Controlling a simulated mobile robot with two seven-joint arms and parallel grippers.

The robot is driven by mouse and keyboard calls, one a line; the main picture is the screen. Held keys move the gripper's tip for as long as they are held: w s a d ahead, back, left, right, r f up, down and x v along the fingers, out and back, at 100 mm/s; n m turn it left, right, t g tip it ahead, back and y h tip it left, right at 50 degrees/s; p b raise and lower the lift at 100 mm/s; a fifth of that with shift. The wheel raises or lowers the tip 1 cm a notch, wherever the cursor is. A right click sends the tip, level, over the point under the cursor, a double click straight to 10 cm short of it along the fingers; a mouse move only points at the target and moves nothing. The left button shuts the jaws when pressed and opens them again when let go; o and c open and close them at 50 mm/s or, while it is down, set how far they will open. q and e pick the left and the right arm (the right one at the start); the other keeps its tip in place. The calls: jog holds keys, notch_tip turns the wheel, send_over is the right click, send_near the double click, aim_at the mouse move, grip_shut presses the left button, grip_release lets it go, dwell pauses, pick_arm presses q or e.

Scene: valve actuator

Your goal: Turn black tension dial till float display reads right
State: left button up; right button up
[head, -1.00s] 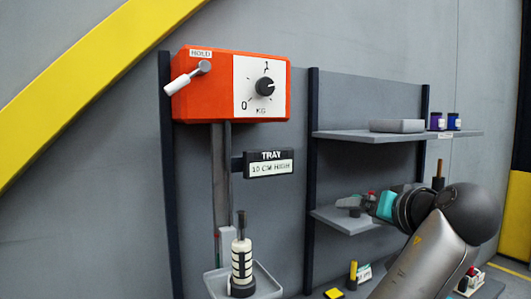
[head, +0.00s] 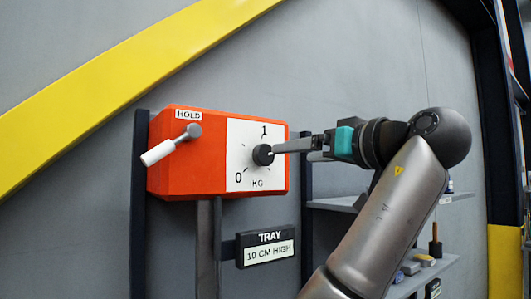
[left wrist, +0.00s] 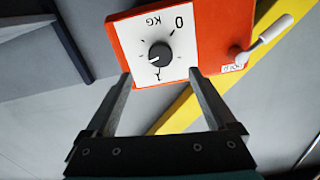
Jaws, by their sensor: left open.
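The black tension dial (head: 263,155) sits on the white KG scale plate (head: 242,168) of an orange box (head: 180,165), with marks 0 and 1. In the left wrist view the dial (left wrist: 160,55) lies ahead, between the two fingertips. My left gripper (head: 277,148) is at the dial's right side in the head view. It is open, its fingers apart on either side and seemingly not closed on the dial. The dial's pointer is too small to read surely. A display sign (head: 265,247) below the box reads TRAY, 10 CM HIGH. My right gripper is not in view.
A white-handled HOLD lever (head: 170,147) sticks out from the box's left face. A grey post (head: 207,240) runs down below the box. Shelves with small items (head: 420,265) stand at the right, partly behind my arm.

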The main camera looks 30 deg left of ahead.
aim_at(266, 157)
pick_arm(q)
jog(key=p+x, duration=0.3)
jog(key=x, duration=0.7)
jog(key=shift+r, duration=0.1)
jog(key=shift+w+a, duration=0.2)
jog(key=shift+a, duration=0.3)
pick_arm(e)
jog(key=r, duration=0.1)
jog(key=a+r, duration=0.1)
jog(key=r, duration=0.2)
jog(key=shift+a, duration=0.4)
pick_arm(q)
jog(key=shift+c, duration=1.3)
jog(key=c, duration=1.1)
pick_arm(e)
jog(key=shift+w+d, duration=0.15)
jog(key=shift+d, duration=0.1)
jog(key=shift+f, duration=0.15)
